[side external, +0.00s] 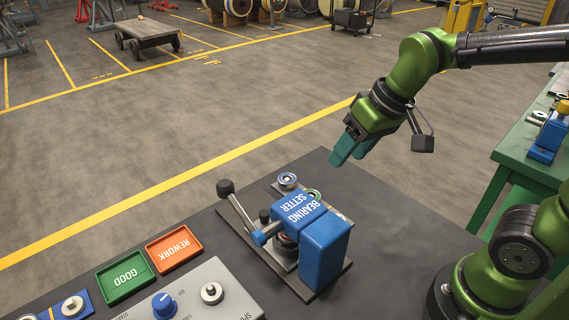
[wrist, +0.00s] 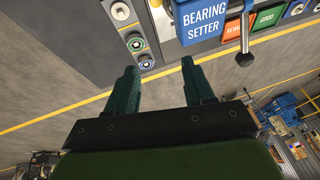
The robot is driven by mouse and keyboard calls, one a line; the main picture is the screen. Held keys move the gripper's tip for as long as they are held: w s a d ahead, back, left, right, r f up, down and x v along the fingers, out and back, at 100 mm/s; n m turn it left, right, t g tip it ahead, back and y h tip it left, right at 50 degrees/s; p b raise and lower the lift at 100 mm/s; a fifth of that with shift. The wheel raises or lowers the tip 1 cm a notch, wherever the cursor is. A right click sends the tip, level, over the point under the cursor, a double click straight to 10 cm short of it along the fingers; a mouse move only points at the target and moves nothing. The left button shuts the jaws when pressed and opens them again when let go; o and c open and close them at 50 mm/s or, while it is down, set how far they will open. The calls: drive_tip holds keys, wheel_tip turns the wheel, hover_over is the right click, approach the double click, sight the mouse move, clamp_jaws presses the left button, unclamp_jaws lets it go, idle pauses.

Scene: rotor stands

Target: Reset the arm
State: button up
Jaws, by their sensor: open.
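My gripper (side external: 352,151) is raised in the air above and beyond the far edge of the dark bench, to the right of the blue bearing setter (side external: 325,250). In the wrist view its two teal fingers (wrist: 160,75) are spread apart with nothing between them. The bearing setter (wrist: 205,22) shows at the top of the wrist view, with its black-knobbed lever. Two small ring-shaped parts sit in a grey strip beside the setter; one is a blue-ringed part (wrist: 146,62) and the other a green-ringed part (wrist: 135,42).
A green GOOD tray (side external: 125,278) and an orange REWORK tray (side external: 173,248) lie left of the setter. A grey control box (side external: 205,295) with a blue knob stands in front. A green side table (side external: 520,145) is at right. Open floor lies beyond the bench.

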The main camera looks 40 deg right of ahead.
drive_tip(key=s+d+r+m+t, duration=0.1)
drive_tip(key=s+d+m+t, duration=0.1)
drive_tip(key=s, duration=0.3)
drive_tip(key=shift+s+d+r+m+t, duration=0.4)
drive_tip(key=shift+d+m, duration=0.1)
drive_tip(key=shift+d, duration=0.15)
